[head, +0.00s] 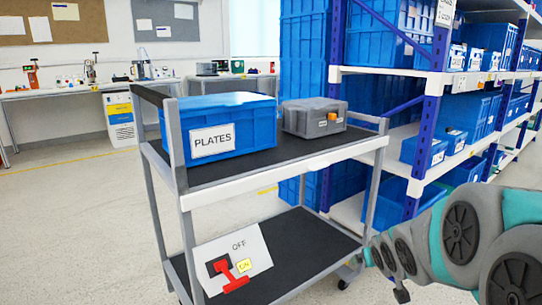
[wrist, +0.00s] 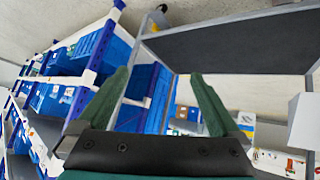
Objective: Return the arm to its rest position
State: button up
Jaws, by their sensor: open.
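My gripper (wrist: 160,74) is open and empty in the wrist view, its two green fingers wide apart. My grey and teal arm (head: 462,240) shows at the lower right of the head view, right of the cart. The switch panel (head: 255,246) is a white sloped box on the cart's lower shelf, marked OFF at the top with a yellow label below. Its red handle (head: 236,284) points down toward the front, away from the OFF mark. My gripper is apart from the handle. The handle does not show in the wrist view.
The cart (head: 285,165) carries a blue PLATES box (head: 245,119) and a grey case (head: 315,115) on top. A blue-framed rack (head: 424,135) with blue bins stands behind and right, close to my arm. Open floor (head: 75,225) lies left of the cart.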

jog(key=s+a+f+g, duration=0.1)
jog(key=s+a+g, duration=0.2)
jog(key=s, duration=0.8)
jog(key=s+a+f+g+y, duration=0.1)
jog(key=s+a+g, duration=0.2)
jog(key=s, duration=0.9)
jog(key=s+a+f+g, duration=0.1)
jog(key=s+a+g, duration=0.3)
jog(key=s, duration=0.8)
jog(key=shift+s+m+g+y+p, duration=0.15)
jog(key=shift+m+g+y+p, duration=0.15)
jog(key=shift+y+p, duration=0.1)
